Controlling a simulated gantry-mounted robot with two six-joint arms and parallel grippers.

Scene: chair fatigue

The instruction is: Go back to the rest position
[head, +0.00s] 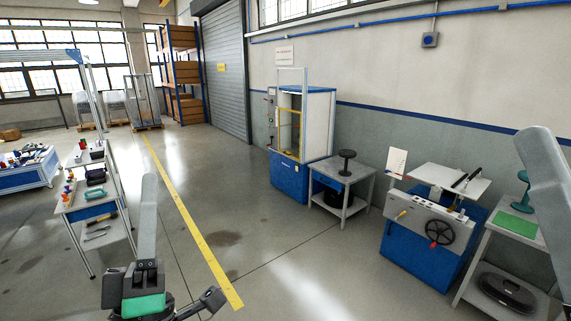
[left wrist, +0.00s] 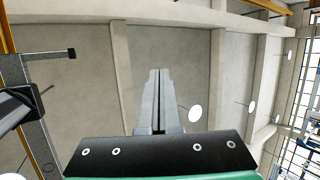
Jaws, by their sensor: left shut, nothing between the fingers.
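My left gripper (head: 149,180) stands upright at the lower left of the head view, with its grey fingers pointing up above a black and green mount. It is apart from all the furniture and holds nothing. In the left wrist view the two silver fingers of the left gripper (left wrist: 158,74) lie together, shut and empty, against the ceiling. A pale grey part of my own right arm rises at the right edge of the head view. My right gripper does not show.
A tool cart (head: 98,212) stands at left, beyond a yellow floor line (head: 187,222). A blue-white test cabinet (head: 318,130), a small table with a black stool (head: 346,158), a blue machine with a handwheel (head: 439,232) and a side table with a green mat (head: 516,224) line the right. The middle floor is clear.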

